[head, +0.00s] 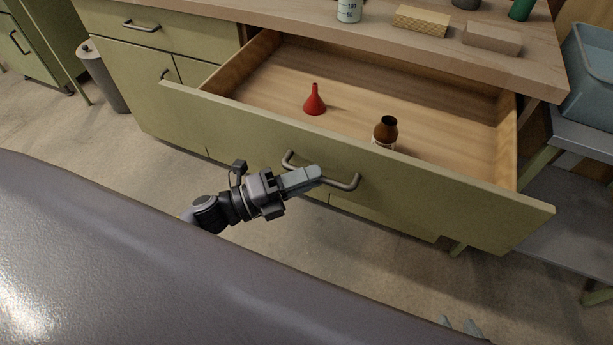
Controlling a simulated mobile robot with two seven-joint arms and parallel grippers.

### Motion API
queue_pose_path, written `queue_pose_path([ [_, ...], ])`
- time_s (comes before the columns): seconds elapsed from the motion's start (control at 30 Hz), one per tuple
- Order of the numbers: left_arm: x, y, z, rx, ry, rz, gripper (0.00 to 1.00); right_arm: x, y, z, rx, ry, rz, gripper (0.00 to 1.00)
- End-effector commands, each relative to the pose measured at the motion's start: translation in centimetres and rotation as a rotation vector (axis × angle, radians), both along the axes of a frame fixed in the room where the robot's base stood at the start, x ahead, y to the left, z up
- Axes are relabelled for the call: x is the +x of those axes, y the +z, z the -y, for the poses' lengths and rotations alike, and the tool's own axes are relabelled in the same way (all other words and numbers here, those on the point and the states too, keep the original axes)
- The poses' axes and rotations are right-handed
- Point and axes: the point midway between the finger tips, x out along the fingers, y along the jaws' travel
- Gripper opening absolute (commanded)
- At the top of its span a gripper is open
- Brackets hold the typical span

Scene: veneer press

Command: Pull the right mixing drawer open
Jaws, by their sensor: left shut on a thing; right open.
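The right mixing drawer (400,183) is green-fronted and stands pulled out from the cabinet, its wooden inside showing. A red funnel (315,101) and a brown bottle (385,131) with a pale label stand inside it. The bottle's lower part is hidden by the drawer front. My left gripper (314,174) is shut on the drawer's bent metal handle (345,184), near its middle. Only the tips of my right gripper (461,325) show at the bottom edge, low and apart from the drawer; it is open and empty.
The wooden worktop (380,40) above carries a white container (349,10), a yellowish block (421,20), a pinkish block (492,39) and a green item (521,9). A closed drawer (150,28) is at left. A blue bin (590,75) stands on a grey shelf unit at right.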

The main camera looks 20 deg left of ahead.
Motion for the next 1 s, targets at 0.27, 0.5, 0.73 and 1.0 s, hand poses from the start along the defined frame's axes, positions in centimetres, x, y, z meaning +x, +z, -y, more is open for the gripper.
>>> queue_pose_path([
  [0.27,0.1,0.0,-0.1,0.001,0.002,0.0,0.0,0.1,0.1,0.2,-0.008,0.006,0.002,0.43],
  [0.5,0.0,0.0,-0.1,0.0,0.002,0.001,0.4,0.1,0.1,0.2,-0.008,0.007,0.004,0.43],
  [0.73,-0.1,0.0,-0.1,0.001,0.001,-0.001,0.4,0.1,0.1,0.2,-0.007,0.006,0.005,0.43],
  [1.0,-2.3,-0.6,-2.6,0.001,0.001,-0.004,0.4,0.1,-0.2,0.0,-0.001,0.002,0.002,0.43],
])
